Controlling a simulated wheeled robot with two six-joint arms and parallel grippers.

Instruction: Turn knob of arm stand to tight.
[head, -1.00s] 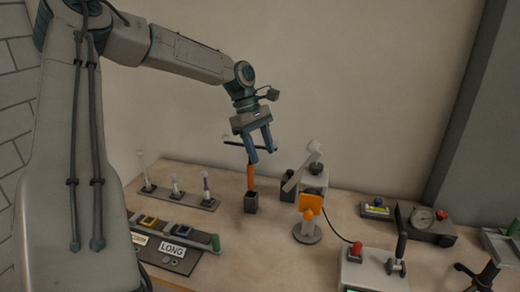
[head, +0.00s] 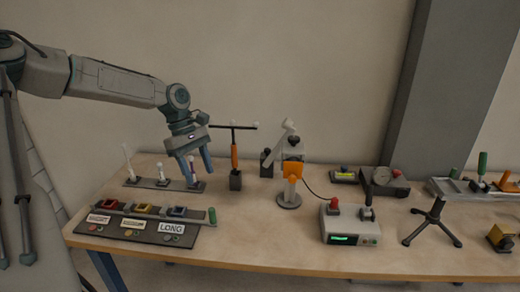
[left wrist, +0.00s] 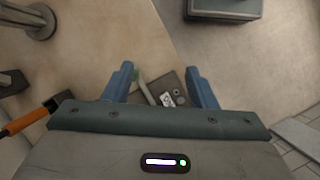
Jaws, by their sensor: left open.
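No part is clearly marked as the arm stand or its knob. A pale tilted arm (head: 283,132) rises behind an orange plate (head: 293,170) on a post with a round grey base (head: 289,201). A dark round knob-like part (head: 294,141) sits beside the pale arm. Which way any knob is turned cannot be told. My left gripper (head: 198,172) is open and empty, pointing down near the small rack, left of these parts. In the left wrist view its open fingers (left wrist: 160,68) have nothing between them. My right gripper is out of view.
A T-bar tool with an orange handle (head: 234,157) stands right of my gripper. A labelled panel (head: 140,230) lies in front. A grey box with a red knob (head: 350,224), a gauge box (head: 385,182) and a black tripod (head: 435,212) stand right. The front middle table is clear.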

